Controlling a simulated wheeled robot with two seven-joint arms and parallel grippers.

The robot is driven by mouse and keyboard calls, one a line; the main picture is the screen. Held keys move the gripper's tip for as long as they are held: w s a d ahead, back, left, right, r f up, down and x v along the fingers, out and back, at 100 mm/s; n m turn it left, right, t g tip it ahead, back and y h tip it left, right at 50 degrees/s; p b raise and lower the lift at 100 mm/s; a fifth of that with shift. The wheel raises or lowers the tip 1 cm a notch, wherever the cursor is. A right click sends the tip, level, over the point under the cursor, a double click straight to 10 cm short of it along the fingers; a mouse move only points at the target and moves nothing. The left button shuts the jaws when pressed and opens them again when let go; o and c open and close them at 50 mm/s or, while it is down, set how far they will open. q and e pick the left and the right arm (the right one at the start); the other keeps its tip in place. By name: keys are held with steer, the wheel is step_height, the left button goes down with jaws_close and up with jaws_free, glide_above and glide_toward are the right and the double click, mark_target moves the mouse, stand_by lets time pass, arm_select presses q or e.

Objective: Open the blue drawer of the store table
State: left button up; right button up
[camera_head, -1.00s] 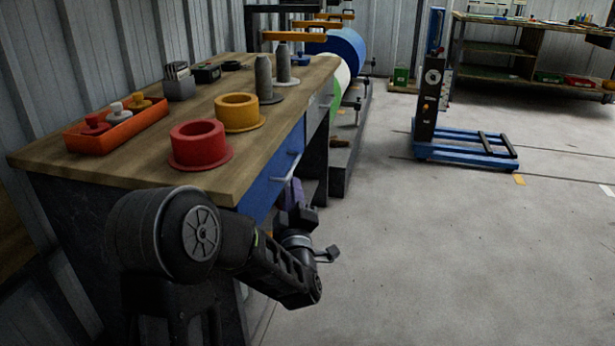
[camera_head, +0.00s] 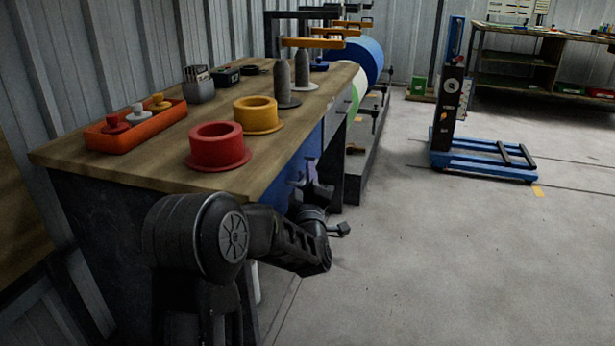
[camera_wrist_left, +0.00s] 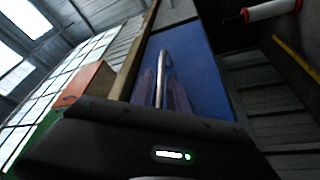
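The store table (camera_head: 160,160) stands on the left in the head view, with its blue drawer (camera_head: 312,146) in the front side. The drawer looks flush with the table. In the left wrist view the blue drawer front (camera_wrist_left: 203,75) fills the middle, with a silver bar handle (camera_wrist_left: 163,65) across it. My left gripper (camera_head: 309,172) is at the drawer front. Its two purplish fingers (camera_wrist_left: 163,92) show apart in the wrist view, one on each side of the handle, with a gap; contact cannot be told. My right gripper is not in view.
On the tabletop are a red ring (camera_head: 217,146), a yellow ring (camera_head: 257,115), grey cones (camera_head: 302,72) and an orange tray (camera_head: 136,130). A blue wheeled lift (camera_head: 480,160) stands to the right. The floor beside the table is clear.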

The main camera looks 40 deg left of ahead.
arm_select(q)
steer(key=shift+c, duration=0.4)
jaws_close()
stand_by(1.0)
